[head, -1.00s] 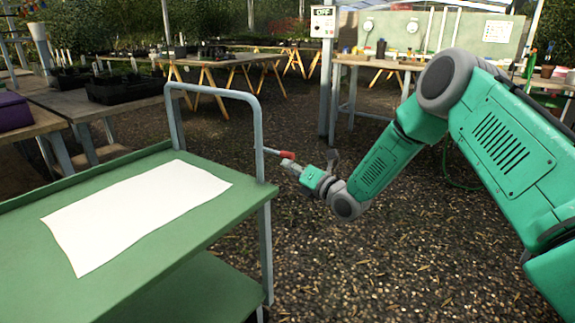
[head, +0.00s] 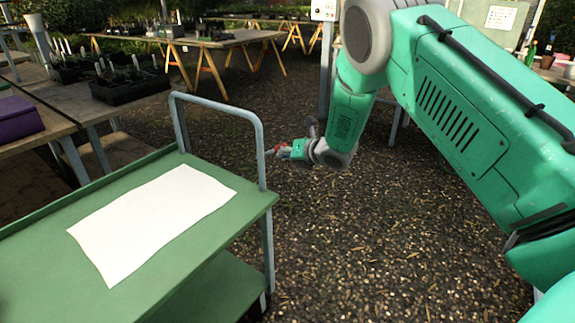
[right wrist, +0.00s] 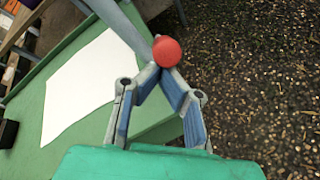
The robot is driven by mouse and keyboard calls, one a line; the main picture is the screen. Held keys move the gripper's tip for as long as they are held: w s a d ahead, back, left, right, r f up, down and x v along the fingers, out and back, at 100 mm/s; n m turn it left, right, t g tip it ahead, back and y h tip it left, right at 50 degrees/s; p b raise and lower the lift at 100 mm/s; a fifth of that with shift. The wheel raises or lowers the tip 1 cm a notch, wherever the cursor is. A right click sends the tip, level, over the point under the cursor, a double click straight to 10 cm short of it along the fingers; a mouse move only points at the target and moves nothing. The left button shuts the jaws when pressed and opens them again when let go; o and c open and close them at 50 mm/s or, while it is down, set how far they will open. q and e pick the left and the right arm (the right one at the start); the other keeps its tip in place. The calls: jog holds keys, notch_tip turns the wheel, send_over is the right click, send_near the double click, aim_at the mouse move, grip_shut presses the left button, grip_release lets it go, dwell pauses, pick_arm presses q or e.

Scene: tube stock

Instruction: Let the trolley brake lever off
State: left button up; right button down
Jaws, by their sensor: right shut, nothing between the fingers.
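My right gripper (head: 284,153) is at the lever. In the right wrist view its blue-padded fingers (right wrist: 158,75) meet at the tips, shut and empty. Whether they touch the knob I cannot tell. My left gripper is out of view.
A white sheet (head: 150,220) lies on the trolley top. Benches with plant trays (head: 125,87) and a purple box (head: 18,118) stand at the left. A trestle table (head: 215,42) is behind. The gravel floor (head: 400,240) right of the trolley is clear.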

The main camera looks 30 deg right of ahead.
pick_arm(q)
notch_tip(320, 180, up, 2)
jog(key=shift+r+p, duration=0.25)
jog(key=shift+p, duration=0.45)
pick_arm(e)
jog(key=shift+w+a+r+g, duration=0.15)
jog(key=shift+r+g, duration=0.1)
jog(key=shift+r, duration=0.35)
jog(key=shift+w+r+g, duration=0.1)
jog(key=shift+r+g, duration=0.15)
jog(key=shift+r, duration=0.35)
